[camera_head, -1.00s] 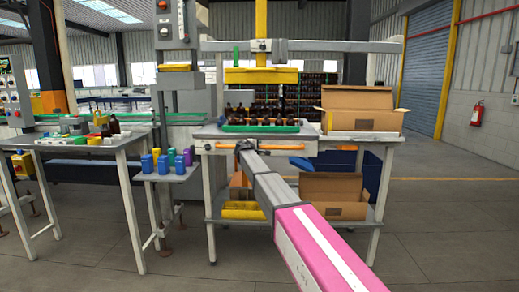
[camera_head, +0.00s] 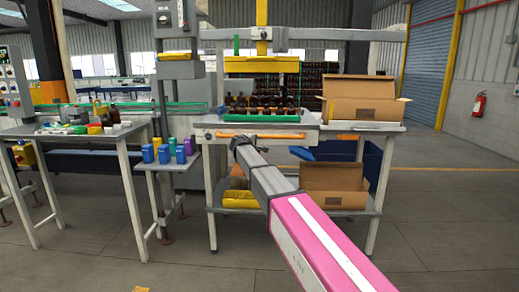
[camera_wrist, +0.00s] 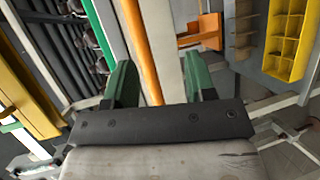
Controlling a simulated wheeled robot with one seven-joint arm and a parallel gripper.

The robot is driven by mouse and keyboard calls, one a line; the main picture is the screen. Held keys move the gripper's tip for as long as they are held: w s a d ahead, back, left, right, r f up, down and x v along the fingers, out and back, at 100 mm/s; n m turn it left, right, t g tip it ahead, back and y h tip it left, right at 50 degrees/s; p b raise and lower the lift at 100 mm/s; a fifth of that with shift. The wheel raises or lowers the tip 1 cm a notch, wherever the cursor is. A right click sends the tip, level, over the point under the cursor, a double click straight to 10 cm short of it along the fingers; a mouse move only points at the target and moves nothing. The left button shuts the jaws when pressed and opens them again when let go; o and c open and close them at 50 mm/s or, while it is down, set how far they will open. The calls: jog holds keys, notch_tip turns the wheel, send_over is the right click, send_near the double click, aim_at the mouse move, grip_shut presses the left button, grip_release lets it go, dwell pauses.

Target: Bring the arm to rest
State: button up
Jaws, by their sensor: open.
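My arm reaches forward in the head view, its pink and grey links ending at my gripper (camera_head: 240,146) in front of the workbench (camera_head: 222,128). In that view the gripper is small and dark, below the bench's front edge. In the wrist view my gripper (camera_wrist: 156,78) has two green fingers spread well apart, with nothing held between them. An orange bar (camera_wrist: 140,50) shows behind the gap between the fingers. Amber bottles (camera_head: 265,103) stand in a green tray (camera_head: 258,119) on the bench, clear of the gripper.
An open cardboard box (camera_head: 362,101) stands at the bench's right, another box (camera_head: 335,185) on the lower shelf. A yellow bin (camera_head: 241,199) is also below. A side table (camera_head: 95,138) holds small items; a low stand carries blue containers (camera_head: 164,153). Floor at right is free.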

jog(key=s+d+f+m+g+y, duration=0.1)
jog(key=s+d+f+m+g, duration=0.25)
jog(key=s+d+f, duration=0.65)
jog(key=s+d+f+m+g, duration=0.35)
jog(key=s+d+f, duration=0.45)
jog(key=f, duration=0.4)
jog(key=s+d+f+m+g+y, duration=0.2)
jog(key=s+f, duration=0.2)
jog(key=s, duration=0.5)
jog(key=s+d+f+m+g+y, duration=0.1)
jog(key=s+d+f+m+g, duration=0.1)
jog(key=s+f, duration=0.3)
jog(key=s+d+f+m+g+y, duration=0.2)
jog(key=s+f, duration=0.2)
jog(key=s, duration=1)
jog(key=shift+d+f+g+y, duration=0.3)
jog(key=shift+d+f, duration=0.1)
